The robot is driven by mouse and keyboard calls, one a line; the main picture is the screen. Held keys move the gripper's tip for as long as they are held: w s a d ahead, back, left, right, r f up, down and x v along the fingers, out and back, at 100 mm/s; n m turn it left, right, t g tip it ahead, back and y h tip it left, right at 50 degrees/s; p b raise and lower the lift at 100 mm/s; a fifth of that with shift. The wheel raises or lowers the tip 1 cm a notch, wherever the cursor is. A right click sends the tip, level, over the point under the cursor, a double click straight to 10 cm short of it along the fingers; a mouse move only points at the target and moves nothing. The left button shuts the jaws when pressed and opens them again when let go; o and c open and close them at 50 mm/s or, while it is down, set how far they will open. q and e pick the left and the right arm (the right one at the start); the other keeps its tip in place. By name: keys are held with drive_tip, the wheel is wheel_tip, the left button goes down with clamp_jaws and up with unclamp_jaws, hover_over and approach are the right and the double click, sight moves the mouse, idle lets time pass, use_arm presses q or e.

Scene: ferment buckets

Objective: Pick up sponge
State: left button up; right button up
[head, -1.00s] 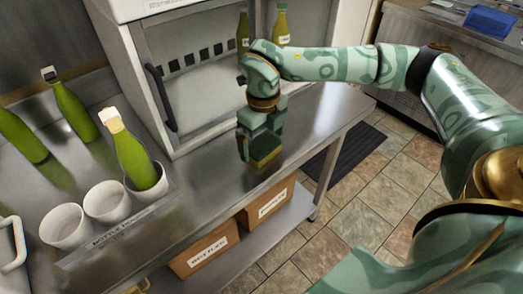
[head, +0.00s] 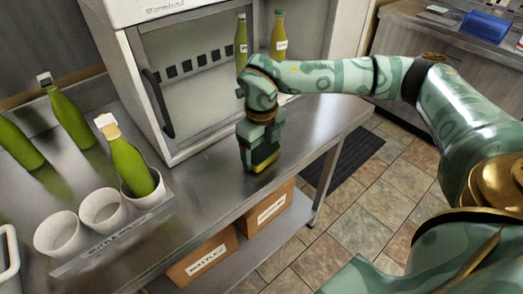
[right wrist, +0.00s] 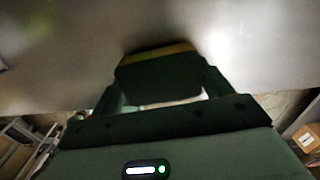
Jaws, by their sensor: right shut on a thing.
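The sponge (head: 264,161) is a small block with a dark green part and a yellow edge, low over the steel counter in front of the white cabinet. My right gripper (head: 261,152) points down and is shut on it. In the right wrist view the sponge (right wrist: 157,72) sits between the two fingers, its yellow edge toward the grey steel surface. I cannot tell whether the sponge touches the counter. My left gripper is not in view.
The white cabinet (head: 190,85) with a glass door stands behind the gripper. Two bottles (head: 279,35) stand beyond it. At left are white cups (head: 58,236), one holding a green bottle (head: 130,165). Labelled boxes (head: 204,257) sit on the lower shelf. The counter (head: 215,185) around the gripper is clear.

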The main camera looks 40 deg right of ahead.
sight(261, 149)
wheel_tip(261, 149, up, 3)
drive_tip(key=shift+r+p, duration=0.2)
drive_tip(key=shift+p, duration=0.45)
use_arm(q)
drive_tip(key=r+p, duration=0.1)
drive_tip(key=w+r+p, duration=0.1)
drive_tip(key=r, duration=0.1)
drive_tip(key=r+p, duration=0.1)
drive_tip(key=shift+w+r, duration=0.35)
use_arm(e)
drive_tip(key=s+a+r, duration=0.9)
drive_tip(key=s, duration=0.1)
drive_tip(key=shift+s+a, duration=0.2)
drive_tip(key=shift+a, duration=0.05)
drive_tip(key=shift+o, duration=0.3)
